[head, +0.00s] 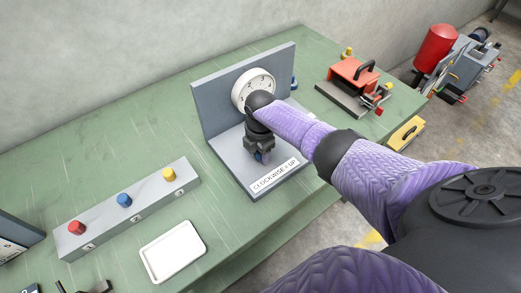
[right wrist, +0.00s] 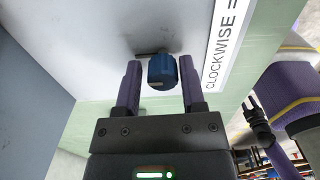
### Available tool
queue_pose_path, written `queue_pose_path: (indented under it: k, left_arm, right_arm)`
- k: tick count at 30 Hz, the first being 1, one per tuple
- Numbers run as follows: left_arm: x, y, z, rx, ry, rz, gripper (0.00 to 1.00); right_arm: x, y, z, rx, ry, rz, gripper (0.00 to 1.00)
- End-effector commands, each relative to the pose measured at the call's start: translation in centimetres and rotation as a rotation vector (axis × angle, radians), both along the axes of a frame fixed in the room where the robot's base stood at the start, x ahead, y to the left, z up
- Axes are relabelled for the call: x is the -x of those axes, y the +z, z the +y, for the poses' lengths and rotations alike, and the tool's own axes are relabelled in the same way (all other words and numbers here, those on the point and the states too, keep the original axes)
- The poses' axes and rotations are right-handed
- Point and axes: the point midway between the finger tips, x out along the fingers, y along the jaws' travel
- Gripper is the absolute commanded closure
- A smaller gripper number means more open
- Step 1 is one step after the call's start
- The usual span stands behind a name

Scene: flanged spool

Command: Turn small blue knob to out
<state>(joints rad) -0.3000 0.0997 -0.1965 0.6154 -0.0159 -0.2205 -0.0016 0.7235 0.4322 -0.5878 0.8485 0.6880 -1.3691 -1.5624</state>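The small blue knob (right wrist: 162,72) is a short ribbed cylinder on a pale grey plate. In the right wrist view it lies between the two fingers of my right gripper (right wrist: 160,85), with a gap on each side. The gripper is open and not closed on it. In the head view my right gripper (head: 259,152) points down over the base plate of the grey stand (head: 225,95); it hides most of the knob there.
A label reading "CLOCKWISE = UP" (head: 275,176) is on the plate's front edge. A grey bar (head: 140,215) carries red, blue and yellow knobs. A white tray (head: 173,251) lies in front. A red device (head: 352,74) stands at right. The green table (head: 90,160) is clear behind the bar.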

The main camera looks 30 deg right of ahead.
Motion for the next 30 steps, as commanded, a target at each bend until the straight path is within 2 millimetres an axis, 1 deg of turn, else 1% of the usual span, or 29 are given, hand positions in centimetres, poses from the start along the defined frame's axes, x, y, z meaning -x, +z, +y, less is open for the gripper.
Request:
queue_pose_path:
  k: [1, 2, 3, 9, 11, 14, 18, 21, 25, 30]
  left_arm:
    - [0.0, 0.0, 0.0, 0.0, 0.0, 0.0, 0.41]
    - [0.0, 0.0, 0.0, 0.0, 0.0, 0.0, 0.41]
    - [0.0, 0.0, 0.0, 0.0, 0.0, 0.0, 0.41]
    - [0.0, 0.0, -0.3, 0.005, 0.002, 0.001, 0.41]
    - [0.0, 0.1, -0.5, 0.007, 0.003, 0.001, 0.41]
    - [-0.1, 1.3, -0.7, 0.011, 0.003, -0.002, 0.41]
    - [-0.2, 3.1, -0.9, 0.014, 0.005, -0.005, 0.41]
    - [-0.2, 3.8, -0.9, 0.014, 0.005, -0.007, 0.41]
    - [-0.3, 4.1, -0.9, 0.014, 0.005, -0.007, 0.41]
    - [-0.3, 4.1, -0.7, 0.01, 0.003, -0.008, 0.41]
  right_arm:
    - [0.0, 0.0, 0.0, 0.0, 0.0, 0.002, 0.36]
    - [0.1, -0.1, 0.0, 0.0, 0.0, 0.002, 0.3]
    - [0.1, -0.1, 0.0, 0.0, -0.001, 0.003, 0.28]
    - [0.2, -0.2, 0.0, 0.001, -0.001, 0.006, 0.28]
    - [0.2, 0.1, 0.0, 0.0, -0.001, 0.005, 0.28]
    - [0.1, 2.0, 0.0, 0.0, 0.0, 0.003, 0.28]
    - [0.1, 5.9, 0.0, 0.0, 0.001, 0.001, 0.28]
    - [0.1, 8.0, 0.0, 0.001, 0.001, 0.002, 0.28]
    - [0.1, 9.6, 0.0, 0.0, 0.0, 0.004, 0.28]
    - [0.1, 9.8, 0.0, 0.0, -0.001, 0.005, 0.28]
